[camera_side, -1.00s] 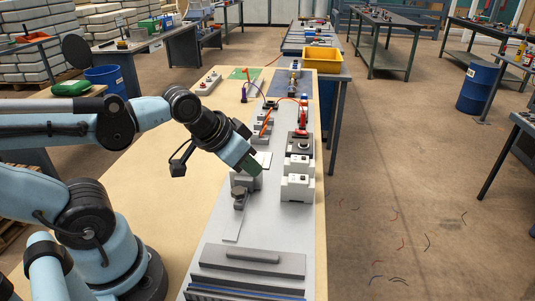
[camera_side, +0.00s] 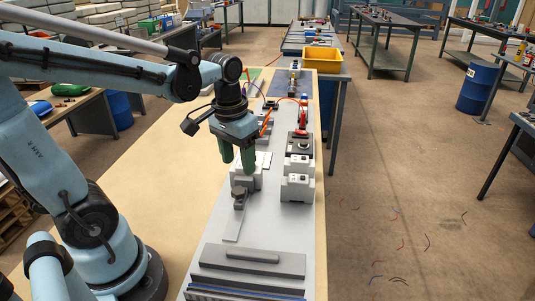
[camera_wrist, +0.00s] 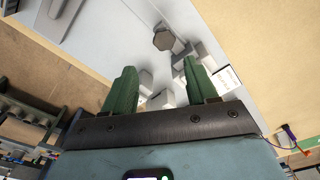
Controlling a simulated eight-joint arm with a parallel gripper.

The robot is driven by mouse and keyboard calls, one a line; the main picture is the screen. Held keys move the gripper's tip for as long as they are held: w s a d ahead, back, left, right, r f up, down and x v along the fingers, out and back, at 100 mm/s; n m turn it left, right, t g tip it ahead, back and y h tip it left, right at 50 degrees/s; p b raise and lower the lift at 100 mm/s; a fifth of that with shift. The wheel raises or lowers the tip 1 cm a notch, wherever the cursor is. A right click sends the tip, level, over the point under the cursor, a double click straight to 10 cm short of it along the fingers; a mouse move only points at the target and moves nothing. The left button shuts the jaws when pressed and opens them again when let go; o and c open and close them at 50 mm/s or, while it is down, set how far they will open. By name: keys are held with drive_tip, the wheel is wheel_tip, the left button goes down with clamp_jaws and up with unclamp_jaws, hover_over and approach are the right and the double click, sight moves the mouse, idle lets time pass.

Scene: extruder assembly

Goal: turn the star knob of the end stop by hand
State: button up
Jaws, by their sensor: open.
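The star knob (camera_side: 239,191) is a small dark knob on the end stop (camera_side: 240,203), on the grey plate along the bench. In the wrist view the knob (camera_wrist: 164,40) looks like a grey many-sided disc, beyond my fingertips and roughly between them. My gripper (camera_side: 237,165) points down, with its two green fingers apart and empty. It is above and slightly behind the knob, over a light grey block (camera_side: 246,180), and does not touch the knob. The wrist view shows the same open fingers (camera_wrist: 158,68). The block is partly hidden behind the fingers.
White modules (camera_side: 298,187) stand to the right of the end stop. A red-and-black device (camera_side: 300,143) and an orange cable lie farther back. A dark grey bar (camera_side: 252,262) lies at the front of the plate. The wooden bench top (camera_side: 180,200) at left is clear.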

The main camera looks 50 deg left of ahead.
sight(239, 191)
drive_tip(key=shift+a+f+g, duration=0.3)
drive_tip(key=shift+a+g, duration=0.15)
drive_tip(key=shift+g, duration=0.05)
drive_tip(key=shift+f, duration=3.8)
drive_tip(key=shift+f, duration=0.1)
drive_tip(key=c, duration=0.8)
